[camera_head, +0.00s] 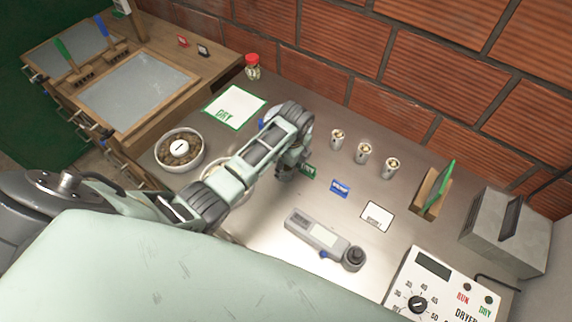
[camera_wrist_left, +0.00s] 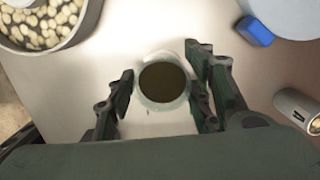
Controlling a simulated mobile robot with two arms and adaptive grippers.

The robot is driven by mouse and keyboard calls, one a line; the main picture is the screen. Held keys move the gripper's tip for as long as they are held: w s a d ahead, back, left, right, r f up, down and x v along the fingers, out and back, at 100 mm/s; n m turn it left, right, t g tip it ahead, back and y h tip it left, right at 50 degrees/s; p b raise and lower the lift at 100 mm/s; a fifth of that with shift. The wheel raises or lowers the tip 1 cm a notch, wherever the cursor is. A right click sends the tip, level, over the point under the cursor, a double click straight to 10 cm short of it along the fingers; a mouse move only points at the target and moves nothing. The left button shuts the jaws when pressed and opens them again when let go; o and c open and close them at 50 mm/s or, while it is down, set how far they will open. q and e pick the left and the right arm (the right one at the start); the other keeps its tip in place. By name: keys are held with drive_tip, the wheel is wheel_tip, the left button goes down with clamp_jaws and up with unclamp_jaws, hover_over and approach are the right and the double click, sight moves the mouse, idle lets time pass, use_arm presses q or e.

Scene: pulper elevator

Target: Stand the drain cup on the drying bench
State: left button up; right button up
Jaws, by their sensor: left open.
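A round pale cup with a dark inside, which appears to be the drain cup (camera_wrist_left: 163,84), stands between the open fingers of my left gripper (camera_wrist_left: 162,90) in the left wrist view. A gap shows beside the fingers, so they do not clearly touch it. In the head view my left gripper (camera_head: 290,168) is over the middle of the steel table (camera_head: 270,205) and hides the cup. A wooden bench (camera_head: 150,125) with grey flat trays stands at the left; it may be the drying bench. My right gripper is not in view.
A bowl of beans (camera_head: 180,150) and a DRY card (camera_head: 234,108) lie left of my gripper. Several small metal cans, including one (camera_head: 363,152), stand right of it. A handheld meter (camera_head: 318,233), a wooden stand (camera_head: 430,190) and a dryer box (camera_head: 440,285) are further right.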

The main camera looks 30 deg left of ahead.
use_arm(q)
drive_tip(key=shift+r, duration=0.45)
wheel_tip(320, 180, up, 11)
drive_tip(key=d+b, duration=0.1)
drive_tip(key=b, duration=0.1)
drive_tip(key=shift+d+r, duration=0.2)
drive_tip(key=shift+s, duration=0.1)
